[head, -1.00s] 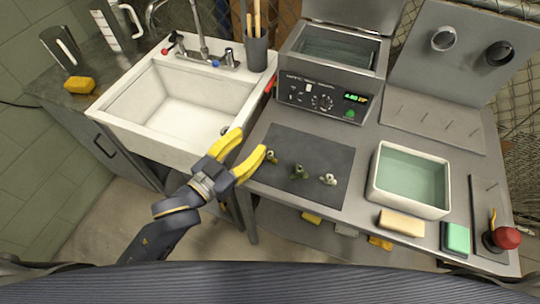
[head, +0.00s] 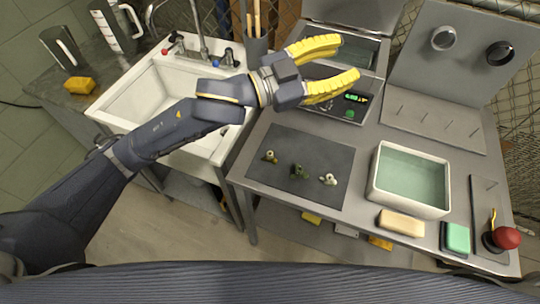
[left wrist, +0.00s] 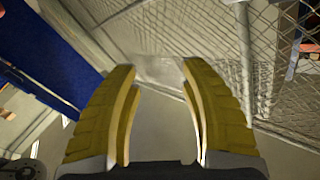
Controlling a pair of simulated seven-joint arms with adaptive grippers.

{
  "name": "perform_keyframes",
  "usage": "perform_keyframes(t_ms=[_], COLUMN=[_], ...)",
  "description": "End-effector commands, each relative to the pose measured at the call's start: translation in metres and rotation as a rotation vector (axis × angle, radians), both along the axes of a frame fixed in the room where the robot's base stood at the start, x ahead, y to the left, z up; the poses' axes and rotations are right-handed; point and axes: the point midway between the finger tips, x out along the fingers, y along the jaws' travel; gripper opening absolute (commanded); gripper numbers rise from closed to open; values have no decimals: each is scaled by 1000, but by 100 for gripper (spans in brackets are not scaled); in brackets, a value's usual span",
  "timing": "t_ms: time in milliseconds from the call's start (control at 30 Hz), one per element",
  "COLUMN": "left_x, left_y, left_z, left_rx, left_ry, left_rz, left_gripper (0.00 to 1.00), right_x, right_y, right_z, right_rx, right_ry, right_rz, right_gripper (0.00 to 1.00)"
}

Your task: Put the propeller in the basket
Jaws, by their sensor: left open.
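Three small propeller-like parts lie apart on the dark mat (head: 335,160): a brassy one (head: 270,156) at left, a dark green one (head: 299,171) in the middle and a pale one (head: 328,180) at right. My left gripper (head: 350,58) is open and empty, its yellow fingers in front of the open-topped metal machine (head: 375,85) with a green display. The fingers hide much of the machine's opening and panel; I cannot make out a basket inside. In the left wrist view the open fingers (left wrist: 158,75) have nothing between them. My right gripper is not in view.
A white tub of greenish liquid (head: 410,178) stands right of the mat, with a tan sponge (head: 401,223) and a green block (head: 457,238) before it. A white sink (head: 135,105) is at left. A pegged board (head: 430,118) lies at right.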

Motion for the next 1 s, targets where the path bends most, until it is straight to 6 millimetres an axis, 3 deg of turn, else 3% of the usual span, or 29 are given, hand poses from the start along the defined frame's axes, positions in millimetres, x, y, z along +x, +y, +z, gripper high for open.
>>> perform_keyframes(t_ms=[100,300,567,767,867,1000], left_x=[-5,-12,-11,0,8,21], left_y=[-19,-43,-53,-37,-20,18], left_z=[8,5,-15,-38,-52,-72], left_rx=[70,219,457,669,777,925], left_ry=[8,59,170,303,392,560], left_rz=[-56,-121,-131,-58,12,152], left_gripper=[44,44,44,44,44,44], right_x=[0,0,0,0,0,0], right_y=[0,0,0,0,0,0], right_z=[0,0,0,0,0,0], right_rx=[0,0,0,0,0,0], right_ry=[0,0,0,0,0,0], right_rz=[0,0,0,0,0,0], right_gripper=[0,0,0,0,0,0])
